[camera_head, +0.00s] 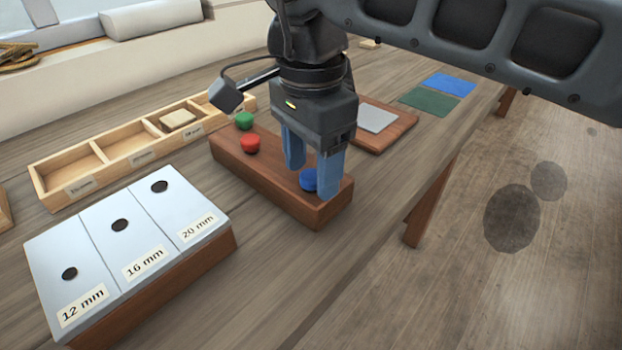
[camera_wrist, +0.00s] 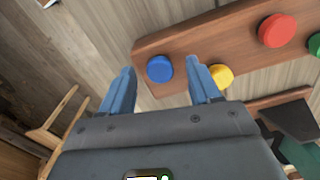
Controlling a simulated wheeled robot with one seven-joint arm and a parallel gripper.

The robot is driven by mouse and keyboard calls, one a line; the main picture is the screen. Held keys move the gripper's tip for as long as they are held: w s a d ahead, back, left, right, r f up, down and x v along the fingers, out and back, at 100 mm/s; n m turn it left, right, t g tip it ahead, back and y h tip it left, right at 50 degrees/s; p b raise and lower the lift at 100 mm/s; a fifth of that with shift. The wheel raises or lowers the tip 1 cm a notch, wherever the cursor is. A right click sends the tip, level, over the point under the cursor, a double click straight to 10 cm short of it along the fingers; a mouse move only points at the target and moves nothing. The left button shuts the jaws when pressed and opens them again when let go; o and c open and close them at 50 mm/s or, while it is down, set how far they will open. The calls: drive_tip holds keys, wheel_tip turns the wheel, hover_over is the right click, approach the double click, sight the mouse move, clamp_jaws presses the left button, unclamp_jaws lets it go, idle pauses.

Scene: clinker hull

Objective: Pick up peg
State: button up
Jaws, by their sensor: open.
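A reddish wooden block (camera_head: 270,185) on the bench holds coloured round-topped pegs. The blue peg (camera_head: 309,180) is at its near right end; the red peg (camera_head: 250,143) and green peg (camera_head: 244,120) stand further left. A yellow peg (camera_wrist: 220,76) shows in the wrist view and is hidden in the head view. My gripper (camera_head: 312,178) is open, pointing down over the blue peg's end. In the wrist view the blue peg (camera_wrist: 159,68) lies between the fingertips, the right finger between it and the yellow peg. I cannot tell whether a finger touches it.
A hole block (camera_head: 130,240) labelled 12, 16 and 20 mm stands at the front left. Behind it is a compartment tray (camera_head: 95,165) holding a pale block (camera_head: 177,119). A grey-topped board (camera_head: 393,135) and green and blue mats (camera_head: 430,101) lie beyond. The bench edge is at right.

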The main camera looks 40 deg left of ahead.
drive_tip(key=shift+f, duration=0.3)
drive_tip(key=shift+c, duration=0.3)
drive_tip(key=c, duration=1)
